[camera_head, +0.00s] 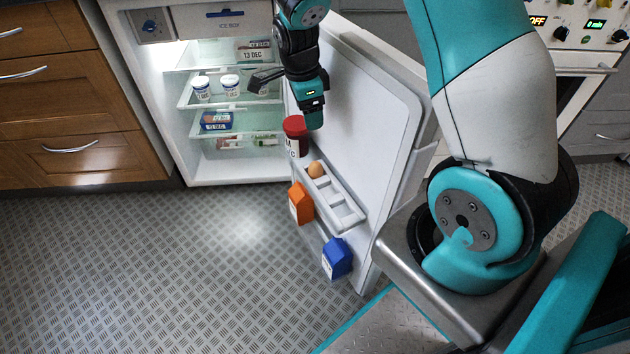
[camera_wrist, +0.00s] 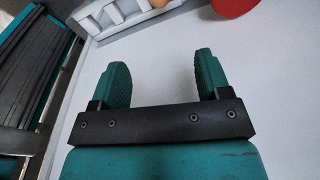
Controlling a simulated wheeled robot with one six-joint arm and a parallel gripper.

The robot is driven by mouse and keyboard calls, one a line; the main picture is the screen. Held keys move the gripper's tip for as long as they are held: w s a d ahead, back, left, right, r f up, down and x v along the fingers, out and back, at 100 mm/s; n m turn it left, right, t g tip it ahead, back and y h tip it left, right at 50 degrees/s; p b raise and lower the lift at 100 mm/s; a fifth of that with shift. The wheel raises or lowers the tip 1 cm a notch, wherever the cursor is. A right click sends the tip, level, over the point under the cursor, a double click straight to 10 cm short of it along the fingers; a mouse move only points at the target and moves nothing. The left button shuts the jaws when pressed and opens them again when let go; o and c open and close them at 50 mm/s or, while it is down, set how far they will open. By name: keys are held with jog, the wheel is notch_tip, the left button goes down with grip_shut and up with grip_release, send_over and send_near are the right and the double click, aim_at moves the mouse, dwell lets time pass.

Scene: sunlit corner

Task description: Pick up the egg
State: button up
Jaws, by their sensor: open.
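A brown egg (camera_head: 316,170) sits in the far end of the white egg rack on the open fridge door. In the wrist view only a sliver of the egg (camera_wrist: 158,3) shows at the top edge, beyond my fingertips. My gripper (camera_head: 314,116) hangs by the inner face of the door, above and apart from the egg. In the wrist view my gripper (camera_wrist: 160,66) is open, with two teal fingers spread and nothing between them.
A red-lidded jar (camera_head: 295,134) stands close beside the egg. The egg rack (camera_head: 347,215) has empty slots nearer me. An orange carton (camera_head: 300,203) and a blue carton (camera_head: 337,258) stand lower on the door (camera_head: 375,130). Fridge shelves (camera_head: 235,100) hold tubs and packs.

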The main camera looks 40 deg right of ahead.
jog(key=b, duration=0.3)
send_over(315, 162)
notch_tip(315, 162, down, 12)
jog(key=shift+s+a+r, duration=0.1)
jog(key=shift+r, duration=0.05)
notch_tip(315, 162, down, 5)
jog(key=shift+f+b, duration=0.15)
jog(key=shift+b, duration=0.8)
jog(key=c, duration=0.7)
